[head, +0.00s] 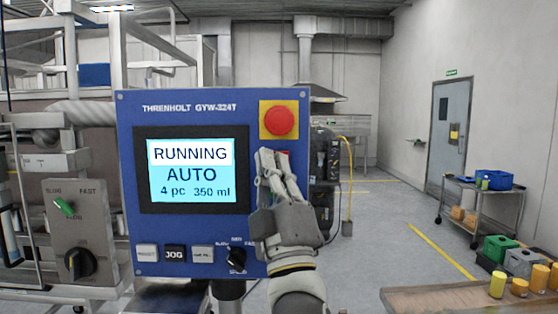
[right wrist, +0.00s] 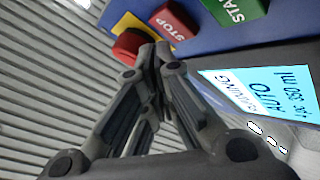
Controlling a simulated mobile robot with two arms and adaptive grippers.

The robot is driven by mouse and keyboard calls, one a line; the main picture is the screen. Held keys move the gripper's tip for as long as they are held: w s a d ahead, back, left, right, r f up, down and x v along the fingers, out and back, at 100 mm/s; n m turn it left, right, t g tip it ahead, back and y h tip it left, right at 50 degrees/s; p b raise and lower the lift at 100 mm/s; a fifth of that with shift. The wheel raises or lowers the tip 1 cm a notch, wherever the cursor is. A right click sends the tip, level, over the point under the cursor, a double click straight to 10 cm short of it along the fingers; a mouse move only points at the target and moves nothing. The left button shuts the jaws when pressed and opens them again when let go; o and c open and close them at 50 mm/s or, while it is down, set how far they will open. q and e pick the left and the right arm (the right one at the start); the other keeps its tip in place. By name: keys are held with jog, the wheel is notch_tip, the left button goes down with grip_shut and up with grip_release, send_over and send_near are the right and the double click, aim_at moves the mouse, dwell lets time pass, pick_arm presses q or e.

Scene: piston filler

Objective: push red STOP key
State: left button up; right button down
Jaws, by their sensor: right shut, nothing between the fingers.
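The red STOP key (right wrist: 174,21) shows in the right wrist view, set in the blue panel between a green START key (right wrist: 238,6) and a red mushroom button (right wrist: 130,44) on a yellow plate. In the head view only a red sliver of a key (head: 284,153) shows beside my fingertips; the rest is hidden by my gripper. My right gripper (head: 267,156) is shut and empty in front of the panel, its fingertips just below the mushroom button (head: 279,121). The fingertips (right wrist: 160,52) lie close to the STOP key; I cannot tell whether they touch it. My left gripper is not in view.
The panel screen (head: 191,170) reads RUNNING, AUTO, 4 pc, 350 ml. Small keys, one marked JOG (head: 174,253), and a black knob (head: 236,258) sit below it. A grey switch box (head: 82,230) stands left. A wooden table (head: 440,298) with yellow pieces is at lower right.

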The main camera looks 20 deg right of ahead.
jog(key=shift+w, duration=0.1)
dwell(0.5)
jog(key=shift+w+d, duration=0.15)
jog(key=shift+w, duration=0.15)
jog(key=shift+w+d, duration=0.1)
jog(key=shift+w, duration=0.3)
dwell(0.6)
jog(key=shift+s, duration=0.2)
jog(key=shift+s+a, duration=0.2)
jog(key=shift+s, duration=0.4)
jog(key=s, duration=0.2)
jog(key=s+a, duration=0.1)
jog(key=s, duration=0.1)
jog(key=shift+s+a+p, duration=0.2)
jog(key=shift+s+p, duration=0.2)
jog(key=shift+f, duration=0.1)
dwell(0.7)
